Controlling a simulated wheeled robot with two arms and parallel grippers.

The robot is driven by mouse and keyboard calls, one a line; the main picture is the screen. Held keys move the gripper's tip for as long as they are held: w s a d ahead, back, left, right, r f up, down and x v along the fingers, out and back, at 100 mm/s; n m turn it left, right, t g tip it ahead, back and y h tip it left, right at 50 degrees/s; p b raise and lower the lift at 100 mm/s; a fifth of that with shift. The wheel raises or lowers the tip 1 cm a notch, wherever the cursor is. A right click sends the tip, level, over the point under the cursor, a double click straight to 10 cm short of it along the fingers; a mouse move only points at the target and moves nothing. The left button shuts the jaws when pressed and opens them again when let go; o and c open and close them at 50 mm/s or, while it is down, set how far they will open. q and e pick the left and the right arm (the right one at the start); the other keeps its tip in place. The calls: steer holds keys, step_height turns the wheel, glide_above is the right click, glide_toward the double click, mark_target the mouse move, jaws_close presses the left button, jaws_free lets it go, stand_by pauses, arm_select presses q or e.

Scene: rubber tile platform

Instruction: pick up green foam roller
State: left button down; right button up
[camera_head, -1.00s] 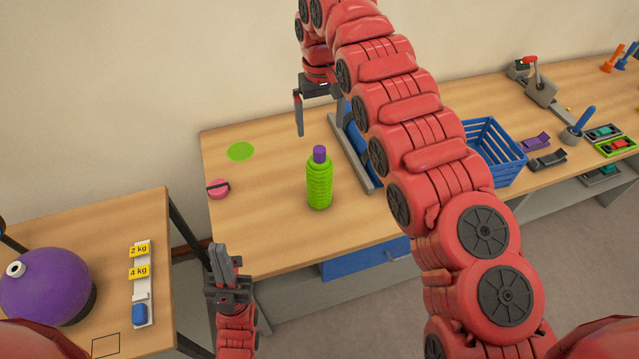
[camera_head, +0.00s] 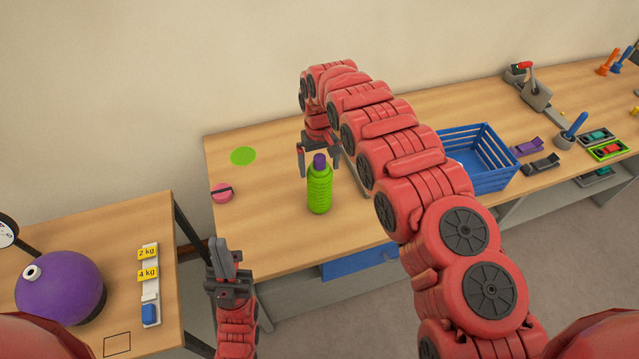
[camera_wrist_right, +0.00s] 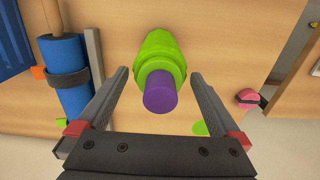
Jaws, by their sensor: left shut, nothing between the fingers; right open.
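The green foam roller (camera_head: 320,190) stands upright on the wooden table, ribbed and green with a purple top. My right gripper (camera_head: 319,168) is open just behind and above it in the head view, its fingers to either side of the purple top. In the right wrist view the roller (camera_wrist_right: 157,52) lies ahead between the open fingers of my right gripper (camera_wrist_right: 158,78); I cannot tell whether they touch it. My left gripper (camera_head: 222,250) is shut and empty, in front of the table's left corner.
A green disc (camera_head: 243,156) and a pink roll (camera_head: 222,193) lie left of the roller. A blue cylinder (camera_wrist_right: 67,70) in a grey holder stands beside it. A blue crate (camera_head: 490,165) is further right. A purple ball (camera_head: 62,287) rests on the left table.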

steer(key=shift+s+f, duration=0.1)
steer(key=shift+f, duration=1.2)
jaws_close()
